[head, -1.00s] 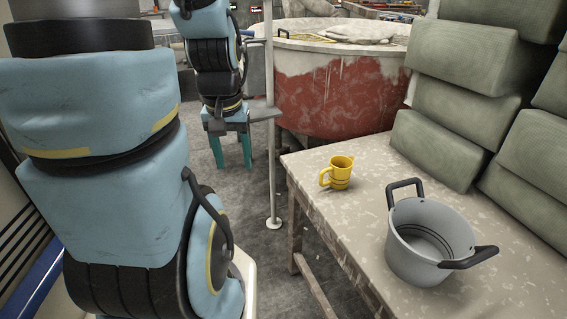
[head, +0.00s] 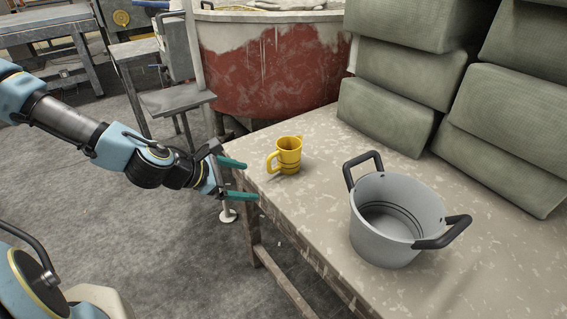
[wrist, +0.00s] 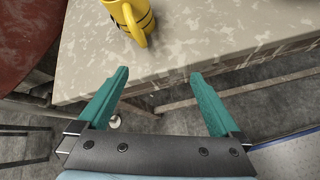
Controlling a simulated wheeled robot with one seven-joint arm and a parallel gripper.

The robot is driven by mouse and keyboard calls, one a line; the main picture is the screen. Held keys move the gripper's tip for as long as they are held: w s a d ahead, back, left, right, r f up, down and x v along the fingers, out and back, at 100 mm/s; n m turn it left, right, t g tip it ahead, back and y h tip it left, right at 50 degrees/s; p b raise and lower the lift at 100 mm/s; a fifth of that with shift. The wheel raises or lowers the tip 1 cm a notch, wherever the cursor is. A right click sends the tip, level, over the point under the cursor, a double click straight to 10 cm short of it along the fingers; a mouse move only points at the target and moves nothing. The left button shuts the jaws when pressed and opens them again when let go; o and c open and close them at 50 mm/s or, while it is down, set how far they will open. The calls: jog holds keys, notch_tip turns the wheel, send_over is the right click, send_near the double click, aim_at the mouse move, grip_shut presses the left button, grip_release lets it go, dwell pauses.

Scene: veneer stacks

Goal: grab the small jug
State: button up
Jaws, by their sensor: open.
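The small jug (head: 289,153) is yellow with dark bands and stands upright near the left edge of the table. Its handle points left, toward my gripper, in the head view. My gripper (head: 243,179) is open and empty, with two green fingers, just left of the jug and apart from it. In the wrist view the jug (wrist: 130,14) is at the top, partly cut off, ahead of the open fingers (wrist: 158,82) and left of their midline.
The speckled table (head: 300,210) also holds a grey pot (head: 385,240) with black handles, right of the jug. Green stacked bundles (head: 390,115) stand behind.

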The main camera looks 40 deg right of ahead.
aim_at(276, 152)
jog(key=d+r+n+h, duration=0.1)
jog(key=d+r+n+t+h, duration=0.1)
jog(key=d+r+n, duration=0.1)
jog(key=w+d+r+n+h, duration=0.1)
jog(key=d+n, duration=0.1)
jog(key=shift+d+r, duration=0.15)
jog(key=shift+d, duration=0.1)
jog(key=x, duration=0.4)
jog(key=shift+w+d, duration=0.1)
jog(key=shift+d, duration=0.25)
jog(key=shift+p+x, duration=0.6)
jog(key=shift+x, duration=2.4)
jog(key=shift+w, duration=0.1)
jog(key=shift+c, duration=0.2)
jog(key=c, duration=1.2)
